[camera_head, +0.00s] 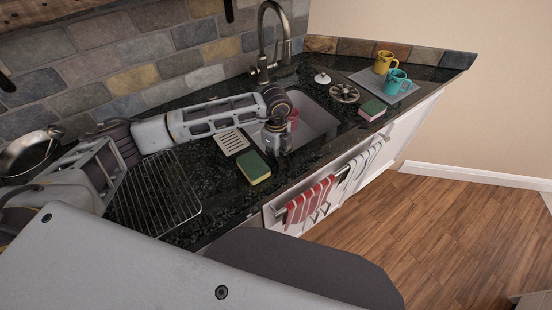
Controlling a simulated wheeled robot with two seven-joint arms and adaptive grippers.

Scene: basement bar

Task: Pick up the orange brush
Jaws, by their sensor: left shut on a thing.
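My left arm reaches across the counter from the left. My left gripper (277,141) points down at the near left side of the sink (318,124). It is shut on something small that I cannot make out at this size. A small red thing (293,116) shows in the sink, just behind and to the right of the gripper and partly hidden by it. I cannot tell what it is. I cannot clearly make out an orange brush anywhere. My right gripper is not in view.
A green and yellow sponge (254,167) and a slotted tray (231,141) lie left of the sink. The faucet (265,62) rises behind it. A second sponge (372,109), a yellow mug (385,62) and a teal mug (396,82) are right. A wire rack (155,198) lies left.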

